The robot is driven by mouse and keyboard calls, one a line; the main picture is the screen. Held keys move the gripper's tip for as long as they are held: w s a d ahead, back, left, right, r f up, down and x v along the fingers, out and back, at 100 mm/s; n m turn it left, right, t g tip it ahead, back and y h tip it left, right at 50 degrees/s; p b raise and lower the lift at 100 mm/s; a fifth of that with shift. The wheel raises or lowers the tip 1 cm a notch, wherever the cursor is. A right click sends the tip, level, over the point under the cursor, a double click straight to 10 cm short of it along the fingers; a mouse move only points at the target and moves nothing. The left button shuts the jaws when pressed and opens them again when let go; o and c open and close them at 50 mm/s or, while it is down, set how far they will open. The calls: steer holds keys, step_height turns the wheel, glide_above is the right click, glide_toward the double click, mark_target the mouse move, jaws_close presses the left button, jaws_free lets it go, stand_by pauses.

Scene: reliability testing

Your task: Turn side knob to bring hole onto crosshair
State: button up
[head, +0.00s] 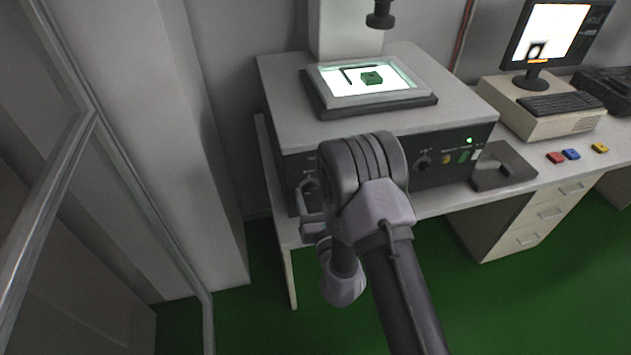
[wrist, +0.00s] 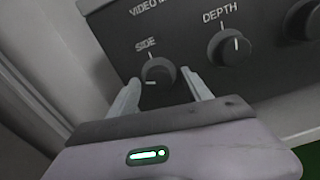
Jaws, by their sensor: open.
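The side knob (wrist: 158,73) is a dark round knob with a white pointer mark, under the label SIDE on the dark front panel. My gripper (wrist: 163,88) is open in the wrist view, with one finger to each side of the knob; I cannot tell whether they touch it. In the head view my arm hides most of the gripper (head: 310,219) at the machine's left front. A green part (head: 372,78) with a hole lies on the lit stage (head: 400,97). The monitor (head: 551,35) shows a dark shape low on a white screen; the crosshair is too small to make out.
The depth knob (wrist: 229,47) is right of the side knob, with another dark knob at the picture's edge. A glass-framed door (head: 95,118) stands at left.

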steer(key=shift+w+a, duration=0.1)
jaws_close()
steer(key=shift+r, duration=0.1)
stand_by(0.3)
